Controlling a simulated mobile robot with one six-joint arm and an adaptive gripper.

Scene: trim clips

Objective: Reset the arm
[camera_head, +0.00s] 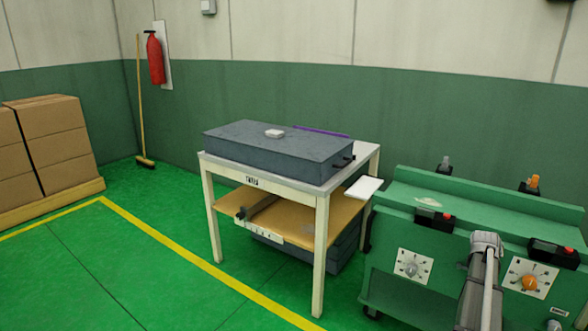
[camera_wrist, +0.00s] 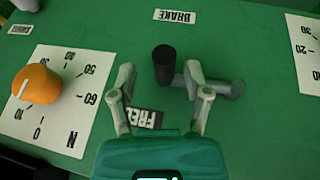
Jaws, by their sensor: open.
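My gripper (camera_wrist: 158,78) is open in the wrist view, its two grey fingers spread apart with nothing held between them. A black cylindrical knob (camera_wrist: 163,62) is just beyond the gap between the fingertips. A grey lever (camera_wrist: 228,89) runs from the knob to the right, partly hidden behind the right finger. Both are on a green panel with a label reading BRAKE (camera_wrist: 176,16) and a partly covered label (camera_wrist: 146,119). In the head view my arm is in front of the green machine (camera_head: 440,262); the fingers cannot be made out there.
An orange knob (camera_wrist: 38,84) on a white dial plate is left of my gripper, also in the head view (camera_head: 530,283). A table (camera_head: 321,245) with a dark grey block (camera_head: 270,155) stands left of the machine. Cartons (camera_head: 50,130) are at far left. Green floor between is clear.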

